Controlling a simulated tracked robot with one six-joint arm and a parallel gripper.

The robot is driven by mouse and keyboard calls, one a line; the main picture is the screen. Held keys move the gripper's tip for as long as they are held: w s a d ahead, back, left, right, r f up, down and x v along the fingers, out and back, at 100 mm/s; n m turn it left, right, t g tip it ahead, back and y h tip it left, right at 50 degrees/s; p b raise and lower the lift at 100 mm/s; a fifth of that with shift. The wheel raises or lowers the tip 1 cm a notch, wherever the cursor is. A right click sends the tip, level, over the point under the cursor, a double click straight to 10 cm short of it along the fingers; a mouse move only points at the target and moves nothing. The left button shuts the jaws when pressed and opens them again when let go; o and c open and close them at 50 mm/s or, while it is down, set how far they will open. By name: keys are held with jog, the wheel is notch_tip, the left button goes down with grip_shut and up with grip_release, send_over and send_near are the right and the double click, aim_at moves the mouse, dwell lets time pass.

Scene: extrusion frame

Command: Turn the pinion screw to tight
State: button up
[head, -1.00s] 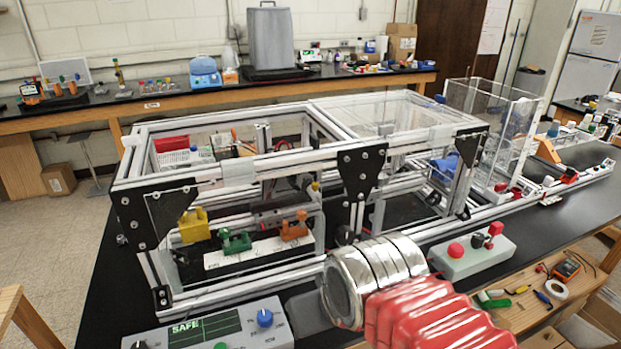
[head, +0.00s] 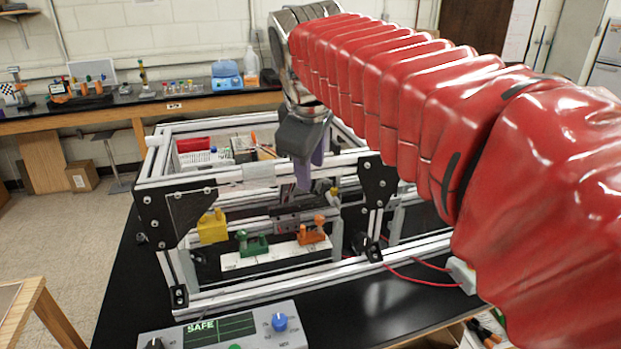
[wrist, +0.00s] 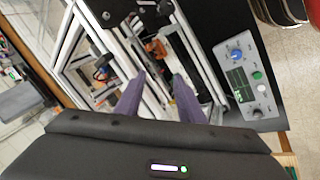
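I cannot pick out the pinion screw for certain in either view. Inside the extrusion frame (head: 262,176), a white rail (head: 282,255) carries a green holder (head: 252,244) and an orange holder (head: 312,234). A yellow holder (head: 212,227) is at their left. My gripper (head: 308,175) points down over the frame, above and behind the front top bar. In the wrist view its two purple fingers (wrist: 160,75) stand apart with nothing between them. An orange part (wrist: 155,48) shows beyond the fingertips.
A grey control box (head: 240,330) with a blue knob and a screen reading SAFE stands in front of the frame. Red cables (head: 415,272) lie on the black table at right. The frame's top bars and black corner plates (head: 172,215) surround my gripper closely.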

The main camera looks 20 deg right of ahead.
jog(key=w+r+n, duration=0.1)
jog(key=w, duration=0.1)
jog(key=w+r+n, duration=0.1)
jog(key=w, duration=0.2)
jog(key=w+r+n+h, duration=0.1)
jog(key=w, duration=0.2)
jog(key=shift+d+r, duration=0.3)
jog(key=shift+r, duration=0.1)
jog(key=w+d+f+n+g+h, duration=0.1)
jog(key=w+d+f+n+g, duration=0.3)
jog(key=w+f, duration=0.5)
jog(key=w+d+n, duration=0.2)
jog(key=w, duration=0.1)
jog(key=shift+g+h, duration=0.4)
jog(key=shift+w, duration=0.1)
jog(key=x, duration=1.3)
jog(key=shift+f, duration=0.3)
jog(key=shift+c, duration=0.3)
